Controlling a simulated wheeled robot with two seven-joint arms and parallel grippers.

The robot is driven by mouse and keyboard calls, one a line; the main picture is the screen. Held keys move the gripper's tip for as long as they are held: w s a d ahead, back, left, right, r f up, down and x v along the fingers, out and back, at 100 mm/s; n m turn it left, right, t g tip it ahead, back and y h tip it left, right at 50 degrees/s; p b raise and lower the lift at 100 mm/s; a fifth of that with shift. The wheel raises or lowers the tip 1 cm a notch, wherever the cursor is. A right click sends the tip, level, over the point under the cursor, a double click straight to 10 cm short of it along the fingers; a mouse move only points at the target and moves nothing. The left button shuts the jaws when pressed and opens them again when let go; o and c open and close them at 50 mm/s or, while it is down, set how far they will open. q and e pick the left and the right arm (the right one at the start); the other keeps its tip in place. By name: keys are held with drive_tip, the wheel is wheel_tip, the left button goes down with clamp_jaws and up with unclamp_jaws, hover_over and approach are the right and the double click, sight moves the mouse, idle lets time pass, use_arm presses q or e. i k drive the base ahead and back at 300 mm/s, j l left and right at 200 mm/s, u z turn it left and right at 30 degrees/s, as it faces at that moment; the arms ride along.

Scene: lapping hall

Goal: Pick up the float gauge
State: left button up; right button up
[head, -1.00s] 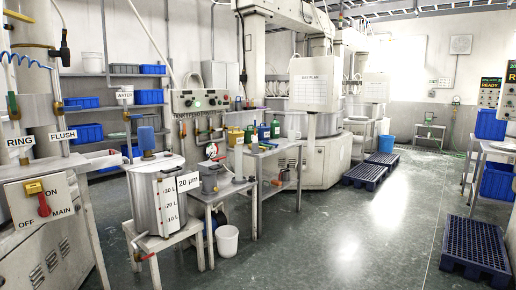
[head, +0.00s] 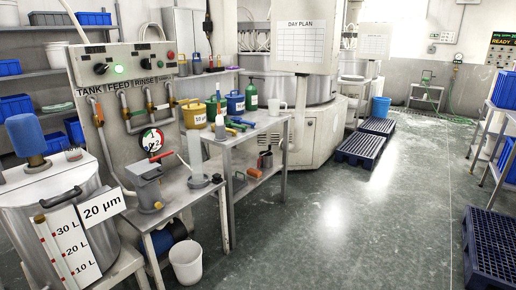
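No item is clearly recognisable as the float gauge, and I cannot tell which one it is. A tall pale cylinder (head: 195,148) stands upright by a round grey disc (head: 199,181) on the small metal table (head: 180,207). Left of it on the same table is a grey device with a red handle (head: 149,186). A steel tank (head: 28,235) at the lower left carries a level scale (head: 66,247) marked 30 L, 20 L and 10 L, and a 20 µm sign (head: 102,207). Neither of my grippers is in view.
A bench (head: 262,128) behind holds a yellow can (head: 194,113), green bottles and a white jug (head: 277,106). A control panel (head: 125,66) stands behind the tank. A white bucket (head: 187,262) is on the floor. Blue pallets (head: 490,248) lie right; the middle floor is clear.

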sight(219, 118)
drive_tip(key=i, duration=2)
